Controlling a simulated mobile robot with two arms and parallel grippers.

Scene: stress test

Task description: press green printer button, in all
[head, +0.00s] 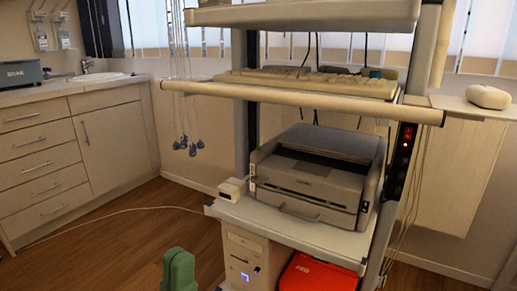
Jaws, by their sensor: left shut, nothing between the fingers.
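A grey printer (310,187) stands on the middle shelf of a cart. Its lid is closed, and its front has a handle-like bar. I cannot make out a green button on it; small markings show at its left edge. My left gripper (178,254) is a green shape at the bottom edge, left of the cart. It is shut and empty, in front of the floor, lower than the printer and apart from it. My right gripper is not in view.
A small white box (232,189) sits beside the printer on the shelf (290,230). Below are a computer tower (242,255) and a red case (318,272). A bar (300,103) crosses above the printer. A black switch strip (405,145) is at right. Open wooden floor (120,245) lies left.

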